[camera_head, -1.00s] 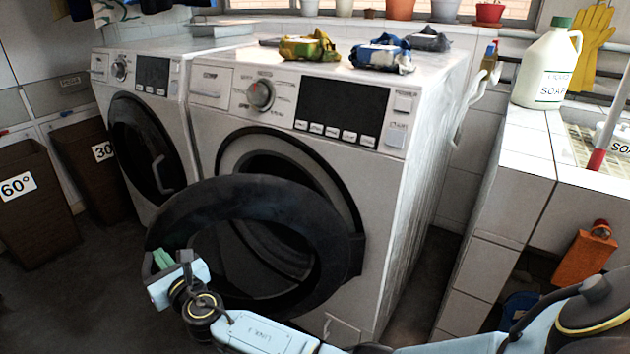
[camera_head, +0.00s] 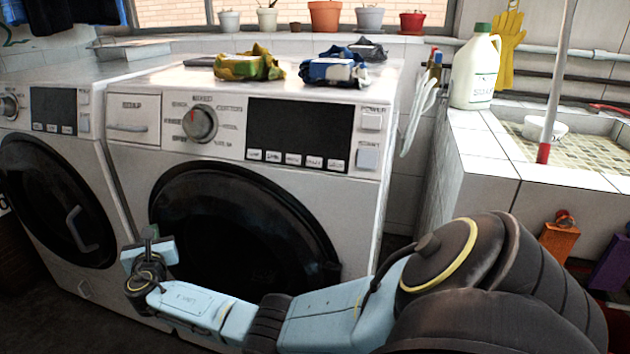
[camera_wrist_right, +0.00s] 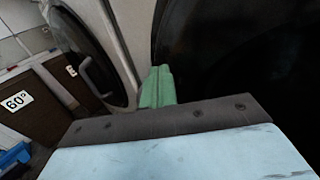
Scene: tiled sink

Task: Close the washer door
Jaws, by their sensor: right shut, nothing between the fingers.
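The washer door (camera_head: 240,232), a round black door on the nearer white washer (camera_head: 128,148), lies against the machine's front over its opening. I cannot tell whether it is latched. My right gripper (camera_head: 149,240) is at the door's left edge, shut and empty. In the right wrist view its green fingertips (camera_wrist_right: 157,88) are together, with the dark door (camera_wrist_right: 235,50) close behind and to the right. My right forearm hides the lower part of the door. My left gripper is not in view.
A second washer (camera_head: 62,185) with a shut door stands at left. Cloth packs (camera_head: 335,70) lie on the nearer washer. A soap jug (camera_head: 476,72) stands by the tiled sink (camera_head: 485,150) at right. A 60° basket (camera_wrist_right: 28,110) shows in the wrist view.

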